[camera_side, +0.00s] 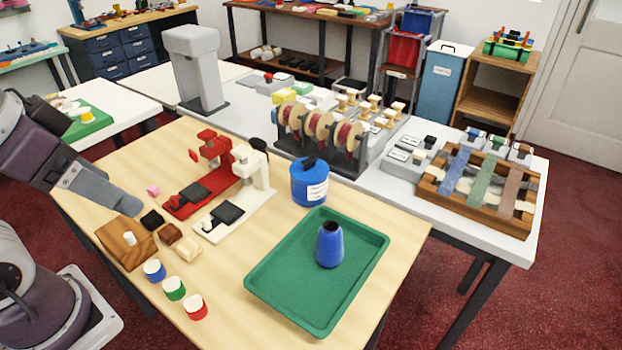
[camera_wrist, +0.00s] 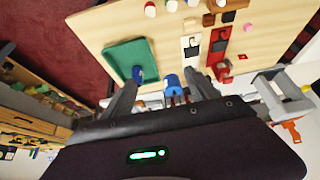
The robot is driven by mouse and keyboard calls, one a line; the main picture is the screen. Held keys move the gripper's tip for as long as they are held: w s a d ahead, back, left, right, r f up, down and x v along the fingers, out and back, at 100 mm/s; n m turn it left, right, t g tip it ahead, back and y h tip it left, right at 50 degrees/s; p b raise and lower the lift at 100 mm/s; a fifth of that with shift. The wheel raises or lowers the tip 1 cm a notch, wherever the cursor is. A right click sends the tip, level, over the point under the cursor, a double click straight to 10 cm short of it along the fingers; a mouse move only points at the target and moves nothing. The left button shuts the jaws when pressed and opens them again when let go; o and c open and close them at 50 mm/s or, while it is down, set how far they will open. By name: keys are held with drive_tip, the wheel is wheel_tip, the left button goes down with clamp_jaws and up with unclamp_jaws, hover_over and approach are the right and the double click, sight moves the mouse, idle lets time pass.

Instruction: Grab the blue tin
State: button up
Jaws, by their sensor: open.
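The blue tin (camera_side: 309,187) stands upright on the wooden table, behind the green tray (camera_side: 265,284). It has a dark lid knob and a white label. In the wrist view the tin (camera_wrist: 173,81) shows small and well beyond my gripper (camera_wrist: 163,82), in the gap between the two fingers.
Left of the tin stand a white press (camera_side: 232,213) and a red press (camera_side: 195,190). Spools (camera_side: 320,130) stand behind it on the white counter. Small jars (camera_side: 174,288) and wooden blocks (camera_side: 125,243) sit at the table's front left. Bare table lies left of the tray.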

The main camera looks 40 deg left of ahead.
drive_tip(key=o, duration=0.7)
drive_tip(key=shift+r, duration=0.1)
